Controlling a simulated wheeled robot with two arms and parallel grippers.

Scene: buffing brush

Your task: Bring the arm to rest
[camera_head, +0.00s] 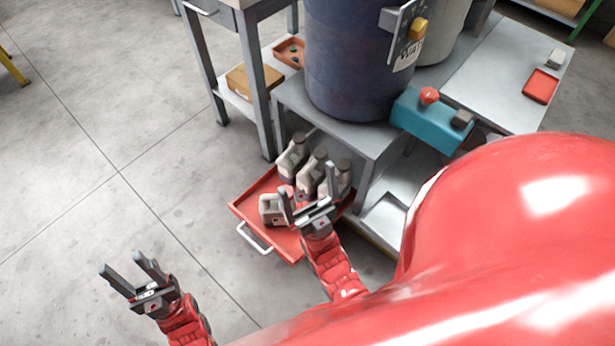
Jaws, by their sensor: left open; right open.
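My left gripper (134,274) is open and empty over the bare floor at the lower left, with its two dark fingers apart. My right gripper (306,200) is open, its fingers pointing up in the picture. In the picture it overlaps the red tray (247,207) and the grey bottles standing in it. I cannot tell whether it touches any of them. My red arm links run from both grippers down toward my red body.
Several grey bottles (293,158) stand in the tray, which has a white handle (254,240). A grey bench (357,141) carries a dark blue drum (345,60) and a teal box with a red knob (428,117). Another table (250,20) stands behind. The floor at left (70,130) is clear.

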